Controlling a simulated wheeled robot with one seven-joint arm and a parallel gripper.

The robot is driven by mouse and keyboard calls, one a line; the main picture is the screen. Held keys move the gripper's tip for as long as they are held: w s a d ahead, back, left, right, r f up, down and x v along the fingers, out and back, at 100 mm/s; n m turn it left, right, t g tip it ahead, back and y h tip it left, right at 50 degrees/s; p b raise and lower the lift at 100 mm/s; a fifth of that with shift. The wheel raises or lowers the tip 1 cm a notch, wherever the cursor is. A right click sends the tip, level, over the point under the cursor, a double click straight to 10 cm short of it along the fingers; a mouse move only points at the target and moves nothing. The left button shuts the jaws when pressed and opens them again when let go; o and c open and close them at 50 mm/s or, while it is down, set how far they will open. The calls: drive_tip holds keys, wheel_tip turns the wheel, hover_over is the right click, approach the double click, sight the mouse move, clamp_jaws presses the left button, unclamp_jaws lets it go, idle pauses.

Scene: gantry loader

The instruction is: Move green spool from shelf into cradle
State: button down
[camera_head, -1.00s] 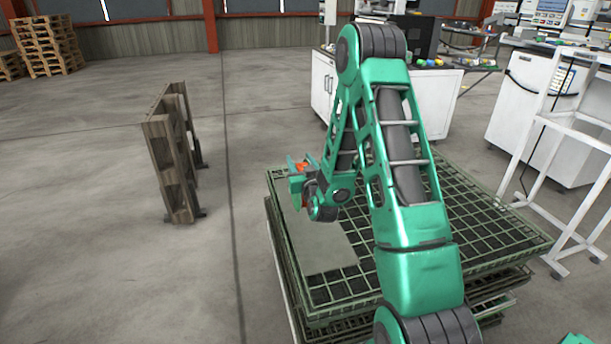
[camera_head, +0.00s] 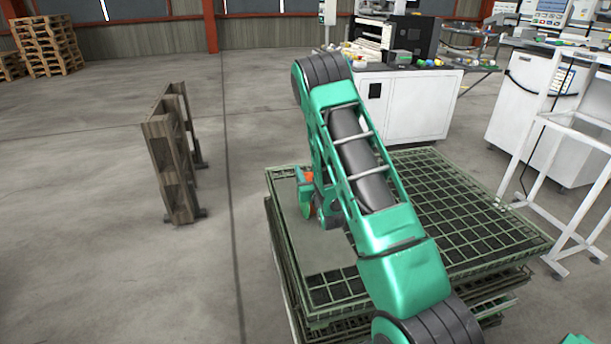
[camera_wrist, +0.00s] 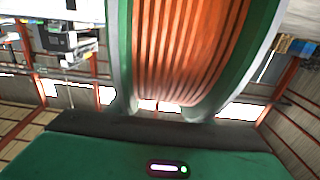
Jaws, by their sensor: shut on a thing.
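The green spool (camera_wrist: 190,50) fills the upper middle of the wrist view, with green flanges at both sides and orange-brown winding between them. My gripper (camera_head: 311,193) is shut on it, and the green gripper body shows below the spool in the wrist view. In the head view the spool (camera_head: 305,203) shows small at the end of my arm, over the left part of the green grid stack, partly hidden by my arm. I cannot make out the cradle or the shelf in either view.
A stack of green grid pallets (camera_head: 470,215) with a bare grey plate (camera_head: 325,258) stands under my arm. A wooden pallet stand (camera_head: 172,165) is at left. A white cabinet (camera_head: 415,107) is behind, and a white frame rack (camera_head: 560,165) is at right.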

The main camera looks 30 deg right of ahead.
drive_tip(key=shift+f, duration=0.45)
drive_tip(key=c, duration=0.9)
unclamp_jaws()
drive_tip(key=shift+f, duration=0.1)
drive_tip(key=v, duration=1.2)
